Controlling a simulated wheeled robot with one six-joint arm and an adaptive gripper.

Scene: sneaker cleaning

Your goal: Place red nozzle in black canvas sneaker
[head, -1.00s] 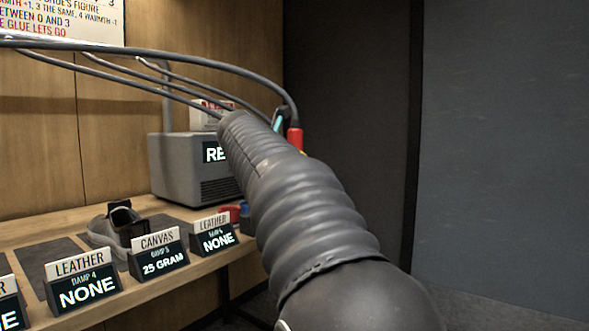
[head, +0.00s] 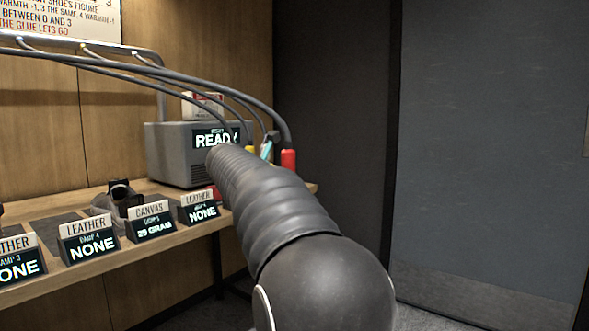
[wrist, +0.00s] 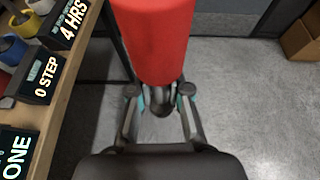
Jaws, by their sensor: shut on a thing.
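My gripper (wrist: 160,97) is shut on the red nozzle (wrist: 155,35), which hangs over open floor in the wrist view. The red nozzle also shows in the head view (head: 288,159), at the end of a dark hose beyond my arm. A dark grey shoe (head: 103,203) with a black clamp-like part at its opening sits on the bench, behind a card reading CANVAS and 25 GRAM. The nozzle is well to the right of this shoe and apart from it. My arm hides most of the gripper in the head view.
The wooden bench (head: 110,275) carries several label stands, including LEATHER ones reading NONE (head: 90,248). A grey machine (head: 180,160) reading READY stands at the back. Several hoses arch overhead. A cardboard box (wrist: 302,38) stands on the otherwise open floor.

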